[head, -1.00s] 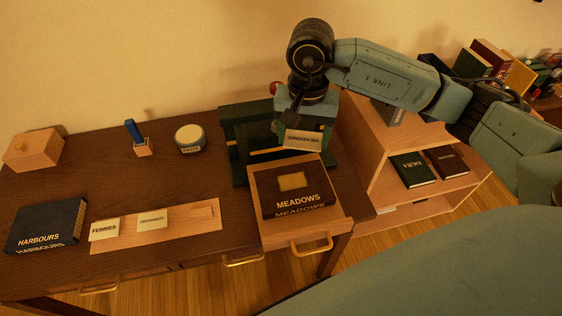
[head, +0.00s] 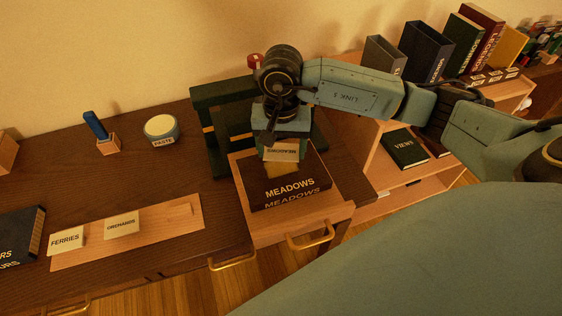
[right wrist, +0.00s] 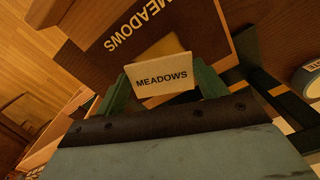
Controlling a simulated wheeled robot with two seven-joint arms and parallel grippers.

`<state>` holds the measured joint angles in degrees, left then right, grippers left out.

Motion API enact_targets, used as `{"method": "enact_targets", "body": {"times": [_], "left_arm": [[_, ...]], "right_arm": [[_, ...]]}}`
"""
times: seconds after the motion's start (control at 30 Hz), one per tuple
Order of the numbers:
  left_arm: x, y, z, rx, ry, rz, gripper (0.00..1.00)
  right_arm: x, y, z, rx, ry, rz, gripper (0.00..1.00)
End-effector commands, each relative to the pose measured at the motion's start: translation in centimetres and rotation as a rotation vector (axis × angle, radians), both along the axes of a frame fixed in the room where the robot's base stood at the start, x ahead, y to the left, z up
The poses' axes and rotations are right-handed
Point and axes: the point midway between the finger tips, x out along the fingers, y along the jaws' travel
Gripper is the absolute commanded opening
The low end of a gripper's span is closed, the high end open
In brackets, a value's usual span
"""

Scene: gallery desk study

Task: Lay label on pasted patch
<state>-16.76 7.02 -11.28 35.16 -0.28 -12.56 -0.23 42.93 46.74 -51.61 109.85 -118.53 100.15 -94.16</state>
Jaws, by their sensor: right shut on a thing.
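My right gripper (head: 281,140) is shut on a small cream label reading MEADOWS (head: 282,153), also seen in the right wrist view (right wrist: 164,79). The label hangs tilted between the green fingertips (right wrist: 162,90). It is over the dark MEADOWS book (head: 291,189), in front of the yellowish pasted patch (head: 283,171) on its cover. In the wrist view part of the patch (right wrist: 160,47) shows beyond the label; the rest is hidden. I cannot tell whether label and patch touch. My left gripper is not in view.
The book lies on a light wooden board (head: 262,228) before a dark green frame (head: 210,130). A paste jar (head: 161,130), a brush in a block (head: 101,132) and a strip (head: 180,220) with FERRIES (head: 66,240) and ORCHARDS (head: 121,225) labels lie left. A bookshelf (head: 372,165) stands right.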

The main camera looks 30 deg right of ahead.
Motion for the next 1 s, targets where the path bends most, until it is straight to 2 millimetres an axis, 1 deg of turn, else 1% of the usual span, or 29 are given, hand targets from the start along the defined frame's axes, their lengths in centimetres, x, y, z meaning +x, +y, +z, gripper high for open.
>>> {"method": "enact_targets", "body": {"times": [0.03,0.17,0.4,0.67,1.0], "left_arm": [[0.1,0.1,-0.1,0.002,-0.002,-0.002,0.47],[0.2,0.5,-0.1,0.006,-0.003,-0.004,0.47],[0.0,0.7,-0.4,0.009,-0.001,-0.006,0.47],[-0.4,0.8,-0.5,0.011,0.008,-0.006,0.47],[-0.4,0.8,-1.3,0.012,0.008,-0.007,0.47]], "right_arm": [[0.0,0.0,-0.6,0.000,0.001,0.000,0.47],[0.0,0.1,-1.4,0.001,0.000,0.000,0.47],[-0.1,0.0,-4.6,0.000,0.002,-0.001,0.47],[0.0,0.0,-4.8,0.000,0.000,0.000,0.47],[-0.2,0.1,-5.7,0.001,0.004,0.001,0.47]]}}
